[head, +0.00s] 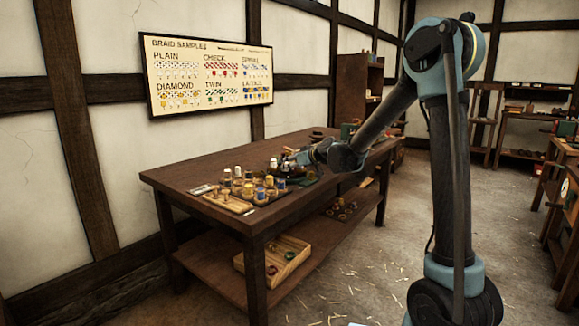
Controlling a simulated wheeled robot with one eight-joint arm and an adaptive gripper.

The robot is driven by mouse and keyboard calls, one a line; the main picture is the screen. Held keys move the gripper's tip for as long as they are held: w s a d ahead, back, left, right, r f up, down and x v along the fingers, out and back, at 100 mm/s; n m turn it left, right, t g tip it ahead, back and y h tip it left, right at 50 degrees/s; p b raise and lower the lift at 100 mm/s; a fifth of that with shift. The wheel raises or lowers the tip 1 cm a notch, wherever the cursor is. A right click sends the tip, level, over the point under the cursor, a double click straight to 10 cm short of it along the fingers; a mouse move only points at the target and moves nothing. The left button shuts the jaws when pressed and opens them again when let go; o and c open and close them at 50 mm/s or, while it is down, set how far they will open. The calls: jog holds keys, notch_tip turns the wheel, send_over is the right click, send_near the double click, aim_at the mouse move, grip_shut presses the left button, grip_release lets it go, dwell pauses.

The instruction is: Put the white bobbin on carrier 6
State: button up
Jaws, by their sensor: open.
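Several small bobbins stand close together on the wooden table (330,150), partly on a pale wooden board (226,204). Among them are yellow, blue and brown ones. A pale-topped bobbin (237,170) stands towards the back of the group; I cannot tell for sure whether it is the white bobbin. Carrier numbers are too small to read, so I cannot pick out carrier 6. My gripper (290,161) is open at the right back end of the group, low over the table. Its fingertips are small and partly hidden among dark parts there.
A wooden tray (272,262) with coloured spools sits on the table's lower shelf, with more small round items to its right. A braid sample chart (208,74) hangs on the wall behind. The table's left end is clear. Shelves and benches stand at the right.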

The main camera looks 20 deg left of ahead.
jog(key=v, duration=1)
jog(key=shift+s+d, duration=0.1)
jog(key=shift+d, duration=0.05)
jog(key=s+d+f+m+g+h, duration=0.1)
jog(key=s+d+f+m+h, duration=0.2)
jog(key=s+d, duration=0.9)
jog(key=s+d+f+m+g+h, duration=0.2)
jog(key=s+d+f+m+h, duration=0.2)
jog(key=s+d+f, duration=0.5)
jog(key=s+d+f+m+g+h, duration=0.2)
jog(key=s+d+f+m+h, duration=0.2)
jog(key=s+d, duration=1.1)
jog(key=d+f, duration=0.2)
jog(key=d, duration=0.3)
jog(key=shift+d, duration=0.25)
